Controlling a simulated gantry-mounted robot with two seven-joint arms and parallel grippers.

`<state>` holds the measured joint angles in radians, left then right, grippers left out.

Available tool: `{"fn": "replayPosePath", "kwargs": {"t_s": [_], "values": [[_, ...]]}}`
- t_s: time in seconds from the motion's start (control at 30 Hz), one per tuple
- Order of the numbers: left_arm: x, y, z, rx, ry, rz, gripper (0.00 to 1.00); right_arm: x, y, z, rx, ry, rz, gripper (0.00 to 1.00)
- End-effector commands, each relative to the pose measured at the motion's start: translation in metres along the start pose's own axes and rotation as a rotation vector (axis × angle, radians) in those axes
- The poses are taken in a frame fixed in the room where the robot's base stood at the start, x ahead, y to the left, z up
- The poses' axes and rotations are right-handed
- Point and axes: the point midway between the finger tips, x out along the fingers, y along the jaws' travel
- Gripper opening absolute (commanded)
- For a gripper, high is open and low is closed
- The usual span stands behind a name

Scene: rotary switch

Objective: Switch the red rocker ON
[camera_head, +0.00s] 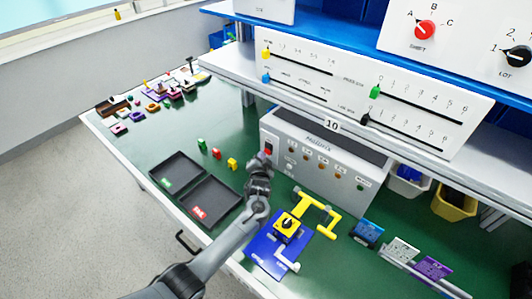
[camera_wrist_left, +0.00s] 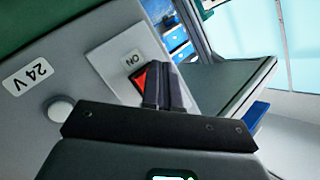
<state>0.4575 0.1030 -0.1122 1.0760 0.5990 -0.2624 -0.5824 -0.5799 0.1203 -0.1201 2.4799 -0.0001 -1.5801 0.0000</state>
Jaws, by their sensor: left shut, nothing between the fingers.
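The red rocker (camera_head: 268,150) sits at the left end of the grey control box's front. In the left wrist view the red rocker (camera_wrist_left: 140,81) shows as a red patch on a light plate, beside an ON label (camera_wrist_left: 133,58), partly hidden behind my fingers. My left gripper (camera_head: 264,157) is at the rocker in the head view. In the wrist view its dark fingertips (camera_wrist_left: 161,72) are together and empty, right at the rocker; I cannot tell whether they touch it. The rocker's tilt is unclear. My right gripper is not in view.
The grey control box (camera_head: 325,165) stands under a shelf (camera_head: 220,62) with slider panels. Two black trays (camera_head: 178,172) and small coloured blocks (camera_head: 216,153) lie to the left. A blue board (camera_head: 264,252) with yellow parts lies in front. Green tabletop between them is clear.

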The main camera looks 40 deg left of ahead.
Motion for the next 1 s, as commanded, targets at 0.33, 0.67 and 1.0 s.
{"fn": "replayPosePath", "kwargs": {"t_s": [0.33, 0.67, 1.0], "values": [[0.004, 0.002, -0.002, -0.001, 0.001, 0.000, 0.00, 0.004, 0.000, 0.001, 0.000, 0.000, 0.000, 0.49], [0.003, 0.002, -0.002, 0.000, 0.000, 0.000, 0.00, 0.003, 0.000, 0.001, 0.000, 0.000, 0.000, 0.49], [-0.005, -0.004, 0.001, 0.001, -0.001, 0.000, 0.00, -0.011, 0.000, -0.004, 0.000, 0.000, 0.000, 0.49]]}}
